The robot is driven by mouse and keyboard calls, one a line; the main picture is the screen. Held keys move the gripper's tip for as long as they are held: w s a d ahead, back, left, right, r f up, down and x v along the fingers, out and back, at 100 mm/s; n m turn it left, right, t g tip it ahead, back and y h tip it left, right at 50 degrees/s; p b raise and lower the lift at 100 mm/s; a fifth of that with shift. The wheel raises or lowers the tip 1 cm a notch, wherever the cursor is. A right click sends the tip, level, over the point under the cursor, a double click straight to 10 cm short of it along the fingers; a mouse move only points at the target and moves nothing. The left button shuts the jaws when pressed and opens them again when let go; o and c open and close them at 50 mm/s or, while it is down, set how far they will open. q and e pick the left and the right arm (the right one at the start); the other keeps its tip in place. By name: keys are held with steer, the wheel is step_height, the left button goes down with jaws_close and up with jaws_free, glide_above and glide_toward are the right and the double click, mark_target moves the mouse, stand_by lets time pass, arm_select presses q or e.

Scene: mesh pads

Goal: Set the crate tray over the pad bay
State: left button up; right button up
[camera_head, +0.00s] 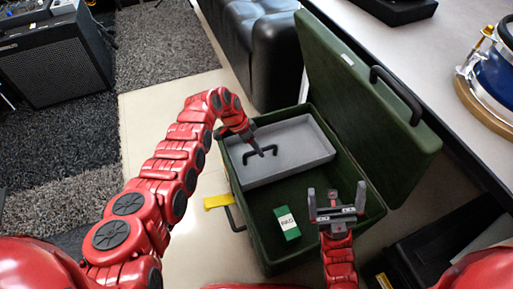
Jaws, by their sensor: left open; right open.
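A green crate (232,187) stands with its lid (375,95) open. The grey crate tray (305,150) lies in its far part and has a black handle (274,149). The near part of the crate is uncovered, and a small green box with a white label (287,222) lies on its floor; I take this part for the pad bay. My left gripper (260,152) is open at the tray handle; I cannot tell whether it touches. My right gripper (336,198) is open and empty over the near right part of the crate.
The lid leans back against a pale counter (465,90) on the right. A black sofa (262,45) stands behind the crate. A yellow tag (217,201) is at the crate's left side. A dark case (425,250) lies at the lower right. Pale floor (150,115) is free at the left.

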arm_select(q)
steer(key=shift+c, duration=0.2)
jaws_close()
stand_by(1.2)
